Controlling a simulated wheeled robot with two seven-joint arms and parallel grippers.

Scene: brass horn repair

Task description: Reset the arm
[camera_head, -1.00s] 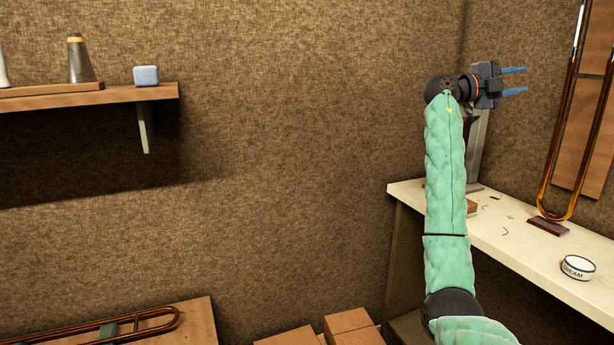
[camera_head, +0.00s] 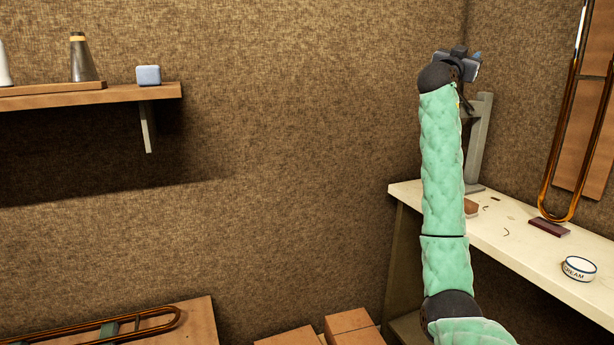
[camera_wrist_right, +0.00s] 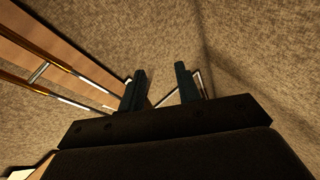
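My right arm (camera_head: 443,170), in a green padded sleeve, stands nearly upright in front of the white workbench. My right gripper (camera_head: 478,57) is at its top, turned away and mostly hidden behind the wrist in the head view. In the right wrist view its two fingers (camera_wrist_right: 160,88) are apart with nothing between them, so it is open and empty. It is raised high above the bench, near the wall. My left gripper is in neither view.
The white workbench (camera_head: 520,255) holds a round cream tin (camera_head: 579,268) and a dark red block (camera_head: 548,227). A brass slide (camera_head: 562,130) stands upright at right. A wall shelf (camera_head: 120,96) is at left. Cardboard boxes (camera_head: 350,322) and another brass slide (camera_head: 120,325) lie low in front.

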